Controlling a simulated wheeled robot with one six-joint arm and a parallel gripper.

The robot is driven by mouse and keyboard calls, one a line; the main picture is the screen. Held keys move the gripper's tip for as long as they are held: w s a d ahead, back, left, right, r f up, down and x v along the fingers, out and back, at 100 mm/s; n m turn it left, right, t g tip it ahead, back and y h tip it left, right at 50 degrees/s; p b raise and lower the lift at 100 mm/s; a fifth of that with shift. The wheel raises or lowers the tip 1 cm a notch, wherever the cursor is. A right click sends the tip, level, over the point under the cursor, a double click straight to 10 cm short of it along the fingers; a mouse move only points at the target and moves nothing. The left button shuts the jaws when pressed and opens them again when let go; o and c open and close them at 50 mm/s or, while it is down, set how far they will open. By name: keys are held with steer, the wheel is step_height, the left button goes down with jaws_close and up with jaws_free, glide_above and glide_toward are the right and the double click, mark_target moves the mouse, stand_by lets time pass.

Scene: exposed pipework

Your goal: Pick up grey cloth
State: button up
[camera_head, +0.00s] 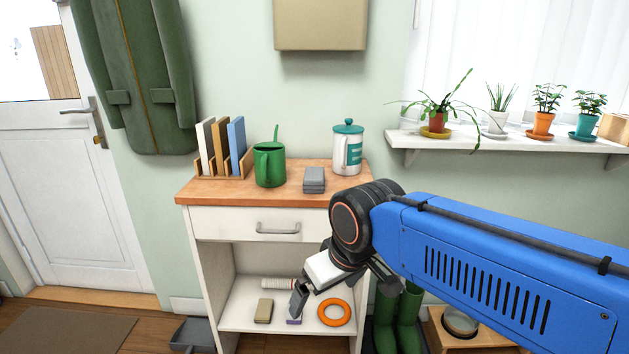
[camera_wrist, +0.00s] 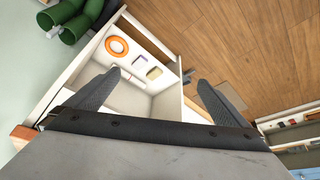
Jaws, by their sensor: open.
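The grey cloth (camera_head: 314,180) looks like a small folded stack. It lies on the wooden top of the white cabinet (camera_head: 190,220), between the green watering can (camera_head: 270,165) and the white and teal canister (camera_head: 347,150). My gripper (camera_wrist: 158,80) is open and empty. The wrist view looks down past the fingers at the shelf and floor. The cloth does not show there.
The lower shelf holds an orange ring (camera_head: 334,312), a tan block (camera_head: 264,310) and a white roll (camera_head: 278,284). A book rack (camera_head: 222,150) stands at the cabinet's back left. Green boots (camera_head: 398,318) stand right of the cabinet. A beige box (camera_head: 320,25) hangs above.

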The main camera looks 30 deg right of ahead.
steer(key=w+d+r+n+g, duration=0.1)
steer(key=w+d+r+n, duration=0.15)
steer(key=w+r, duration=0.65)
step_height(320, 180, up, 19)
steer(key=n+g, duration=0.4)
steer(key=n, duration=0.4)
glide_above(314, 173)
step_height(314, 173, down, 17)
steer(key=shift+w+d, duration=0.1)
steer(key=c, duration=1)
steer(key=shift+r, duration=0.1)
steer(key=shift+c, duration=0.2)
step_height(314, 173, up, 10)
steer(key=shift+f, duration=0.1)
